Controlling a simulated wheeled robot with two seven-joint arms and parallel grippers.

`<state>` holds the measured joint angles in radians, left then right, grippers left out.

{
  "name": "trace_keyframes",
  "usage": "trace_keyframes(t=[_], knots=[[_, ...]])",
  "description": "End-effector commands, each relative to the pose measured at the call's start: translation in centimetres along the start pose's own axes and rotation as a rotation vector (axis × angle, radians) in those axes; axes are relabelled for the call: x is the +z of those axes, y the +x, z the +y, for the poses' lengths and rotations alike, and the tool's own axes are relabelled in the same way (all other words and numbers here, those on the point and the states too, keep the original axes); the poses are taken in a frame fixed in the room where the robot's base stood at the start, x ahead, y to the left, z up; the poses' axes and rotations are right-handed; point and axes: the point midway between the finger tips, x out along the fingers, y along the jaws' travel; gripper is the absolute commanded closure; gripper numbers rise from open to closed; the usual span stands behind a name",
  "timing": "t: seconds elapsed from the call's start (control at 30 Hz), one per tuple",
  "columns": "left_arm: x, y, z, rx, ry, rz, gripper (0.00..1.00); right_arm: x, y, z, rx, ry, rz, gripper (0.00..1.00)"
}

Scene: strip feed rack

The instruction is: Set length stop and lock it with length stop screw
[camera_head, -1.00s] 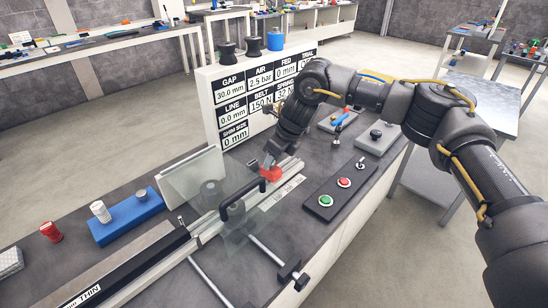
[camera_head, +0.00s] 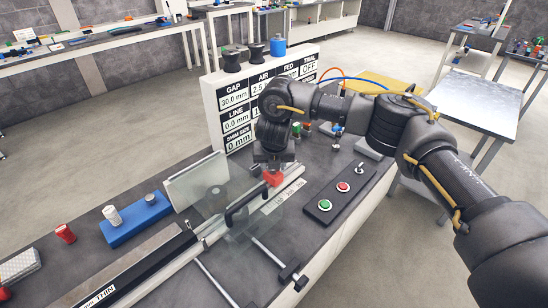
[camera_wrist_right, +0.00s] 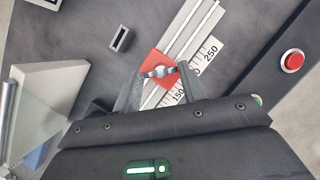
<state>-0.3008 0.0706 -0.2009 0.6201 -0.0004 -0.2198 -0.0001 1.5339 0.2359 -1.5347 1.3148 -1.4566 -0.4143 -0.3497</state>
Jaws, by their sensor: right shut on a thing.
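The length stop is a red block (camera_wrist_right: 156,62) on a pale rail (camera_wrist_right: 190,32) beside a numbered scale (camera_wrist_right: 205,62). It also shows in the head view (camera_head: 273,179), partly hidden below my wrist. The length stop screw, a small grey wing screw (camera_wrist_right: 160,72), sits on the red block. My right gripper (camera_wrist_right: 160,74) is shut on the screw, one finger at either side. In the head view this gripper (camera_head: 272,169) points down onto the stop. My left gripper is not in view.
A black handle (camera_head: 243,203) and clear guard (camera_head: 225,215) stand close to the stop. A panel with green and red buttons (camera_head: 335,198) lies to the right. A sign board (camera_head: 225,104) rises behind. A blue block (camera_head: 135,220) with a white cylinder stands at the left.

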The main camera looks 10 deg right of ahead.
Motion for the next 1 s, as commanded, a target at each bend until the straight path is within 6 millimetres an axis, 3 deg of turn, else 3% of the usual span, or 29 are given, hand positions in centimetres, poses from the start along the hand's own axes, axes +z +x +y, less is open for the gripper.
trace_keyframes(t=[0.03,0.4,0.7,1.0], knots=[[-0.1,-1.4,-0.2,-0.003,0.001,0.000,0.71,0.2,-0.7,0.2,-0.016,0.037,0.001,0.81],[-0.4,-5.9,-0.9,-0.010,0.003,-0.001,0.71,0.3,-0.6,0.5,-0.147,0.354,0.000,0.81],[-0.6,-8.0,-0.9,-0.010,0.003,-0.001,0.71,0.3,-0.3,0.6,-0.225,0.544,0.001,0.81],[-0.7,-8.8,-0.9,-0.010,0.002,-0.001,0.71,0.2,0.0,0.7,-0.263,0.637,0.001,0.81]])
